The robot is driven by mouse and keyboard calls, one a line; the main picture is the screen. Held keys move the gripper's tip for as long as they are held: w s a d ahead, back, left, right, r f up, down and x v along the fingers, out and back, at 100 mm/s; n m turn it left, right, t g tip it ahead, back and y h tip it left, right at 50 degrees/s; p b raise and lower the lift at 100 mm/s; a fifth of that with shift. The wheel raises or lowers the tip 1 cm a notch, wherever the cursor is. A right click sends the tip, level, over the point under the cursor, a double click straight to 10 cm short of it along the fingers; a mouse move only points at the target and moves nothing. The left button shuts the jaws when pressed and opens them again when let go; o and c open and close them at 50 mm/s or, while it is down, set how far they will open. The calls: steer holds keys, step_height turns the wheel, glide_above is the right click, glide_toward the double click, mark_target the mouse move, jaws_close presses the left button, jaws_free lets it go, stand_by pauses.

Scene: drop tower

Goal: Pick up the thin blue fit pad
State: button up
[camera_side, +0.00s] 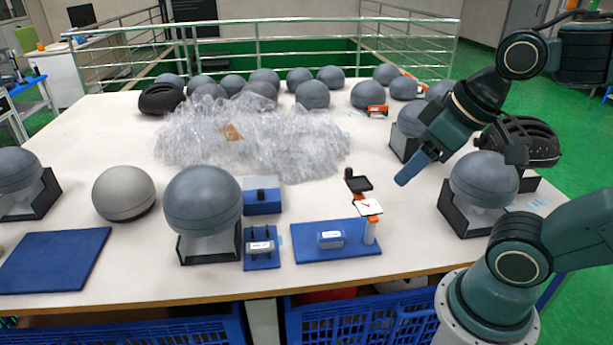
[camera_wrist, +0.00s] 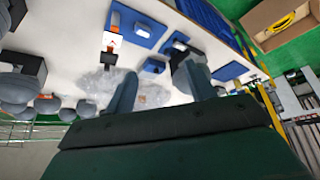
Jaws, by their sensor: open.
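I cannot tell for sure which thing is the thin blue fit pad. A flat, dark blue mat (camera_side: 55,260) lies at the table's front left; it also shows in the wrist view (camera_wrist: 231,71). Small pale-blue flat patches (camera_side: 538,203) lie beside the right-hand headform, too small to identify. My gripper (camera_side: 460,166) is open and empty, in the air above the right part of the table, well away from the mat. In the wrist view its two fingers (camera_wrist: 163,85) stand apart with clear plastic wrap far beyond them.
A heap of clear wrap (camera_side: 250,140) covers the table's middle. A grey headform (camera_side: 203,200) on a black stand is at the front. A blue base plate (camera_side: 305,250) with a post stands to its right. Several headforms line the back. Bare white table shows between them.

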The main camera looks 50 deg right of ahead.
steer(key=shift+w, duration=0.15)
steer(key=w+d+f+n+g, duration=0.2)
steer(key=w+d+f+n, duration=0.1)
steer(key=w+f, duration=0.4)
steer(key=w+d+f+n+g, duration=0.3)
steer(key=w+f+n, duration=0.3)
steer(key=w, duration=0.6)
step_height(320, 180, down, 2)
steer(key=shift+f+g, duration=0.2)
steer(key=shift+g, duration=0.1)
steer(key=shift+s, duration=0.1)
glide_above(328, 235)
steer(key=shift+f, duration=4.3)
